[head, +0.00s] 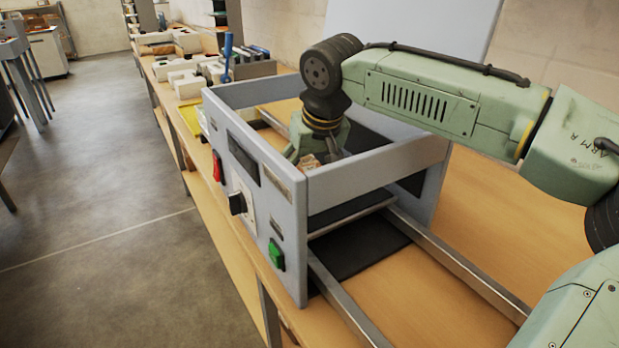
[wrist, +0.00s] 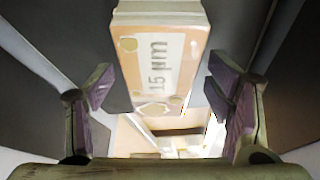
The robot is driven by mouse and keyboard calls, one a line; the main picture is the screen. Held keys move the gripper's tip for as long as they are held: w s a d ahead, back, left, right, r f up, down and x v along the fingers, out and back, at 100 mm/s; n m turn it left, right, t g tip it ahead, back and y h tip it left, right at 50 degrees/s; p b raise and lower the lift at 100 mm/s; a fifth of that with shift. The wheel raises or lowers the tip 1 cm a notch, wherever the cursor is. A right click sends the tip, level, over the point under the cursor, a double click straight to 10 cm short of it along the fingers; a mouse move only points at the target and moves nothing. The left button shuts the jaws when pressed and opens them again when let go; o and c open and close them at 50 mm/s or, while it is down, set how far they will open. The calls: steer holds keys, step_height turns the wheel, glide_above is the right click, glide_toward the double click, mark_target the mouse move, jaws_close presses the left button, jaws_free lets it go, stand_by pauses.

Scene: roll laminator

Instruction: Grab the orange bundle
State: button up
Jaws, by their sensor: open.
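The orange bundle (wrist: 150,70) shows in the wrist view as a pale orange block with a white label reading "15 µm". It sits between and a little beyond the two finger pads of my gripper (wrist: 165,95). The fingers are spread wide, and a gap shows on each side of the bundle. In the head view my gripper (head: 318,158) reaches down inside the frame of the laminator (head: 375,170). A small orange-tan patch of the bundle (head: 308,162) shows by the fingers there; the rest is hidden.
The laminator's front panel has a red switch (head: 217,166), a black knob (head: 238,203) and a green switch (head: 276,255). Its walls surround my gripper closely. A blue-handled tool (head: 228,55) and white blocks (head: 188,80) stand on the bench behind.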

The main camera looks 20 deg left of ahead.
steer(key=shift+f, duration=0.1)
steer(key=shift+c, duration=0.5)
steer(key=c, duration=1.2)
steer(key=shift+c, duration=0.6)
